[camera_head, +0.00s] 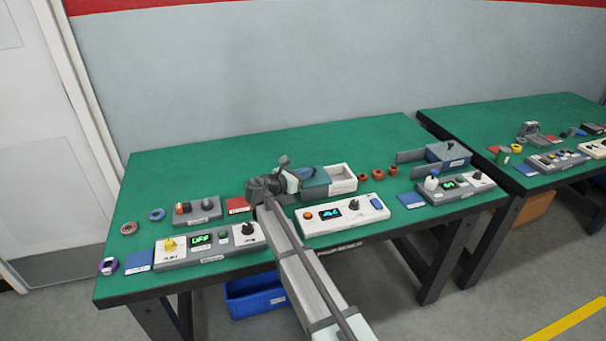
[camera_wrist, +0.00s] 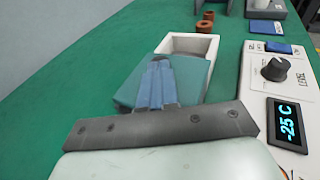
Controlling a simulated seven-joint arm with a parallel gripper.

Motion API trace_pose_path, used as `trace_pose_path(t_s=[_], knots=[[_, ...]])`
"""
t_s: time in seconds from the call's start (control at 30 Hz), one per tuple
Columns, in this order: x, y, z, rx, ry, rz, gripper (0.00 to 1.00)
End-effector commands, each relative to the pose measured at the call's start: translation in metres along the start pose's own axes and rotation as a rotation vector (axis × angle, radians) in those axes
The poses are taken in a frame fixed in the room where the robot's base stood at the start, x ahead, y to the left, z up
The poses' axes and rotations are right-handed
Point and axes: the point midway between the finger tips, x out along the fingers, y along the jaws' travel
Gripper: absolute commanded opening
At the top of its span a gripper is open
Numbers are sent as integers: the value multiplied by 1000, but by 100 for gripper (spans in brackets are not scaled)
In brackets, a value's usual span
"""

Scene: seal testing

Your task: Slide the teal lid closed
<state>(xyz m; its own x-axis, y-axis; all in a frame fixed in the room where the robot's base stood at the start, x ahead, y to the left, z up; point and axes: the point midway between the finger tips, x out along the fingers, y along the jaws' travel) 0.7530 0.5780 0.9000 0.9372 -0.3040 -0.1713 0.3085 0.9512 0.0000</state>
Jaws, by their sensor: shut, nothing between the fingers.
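The teal lid (camera_head: 322,186) lies partly over a white open-topped box (camera_head: 347,188) in the middle of the green table. In the wrist view the lid (camera_wrist: 194,80) covers the near part of the box, and the far end of the box (camera_wrist: 205,43) is open and looks empty. My gripper (camera_head: 305,173) is over the lid from the left. In the wrist view the blue fingers of my gripper (camera_wrist: 158,66) are together, with nothing between them, above the lid. I cannot tell whether the fingertips touch it.
A white control panel (camera_head: 342,213) with a lit display and a dark knob stands in front of the box. Several brown rings (camera_head: 378,174) stand to the right of the box. A blue-grey fixture (camera_head: 448,153) is further right. The table behind the box is clear.

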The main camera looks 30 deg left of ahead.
Motion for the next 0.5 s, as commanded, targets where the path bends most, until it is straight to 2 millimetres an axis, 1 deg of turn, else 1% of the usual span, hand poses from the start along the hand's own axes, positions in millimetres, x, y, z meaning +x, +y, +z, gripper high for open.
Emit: trace_pose_path(t_s=[0.3, 0.4, 0.5], knots=[[61, -32, 11, 1, 0, -3, 0], [76, -40, 13, 1, 0, -3, 0], [86, -45, 15, 0, 0, -1, 0]])
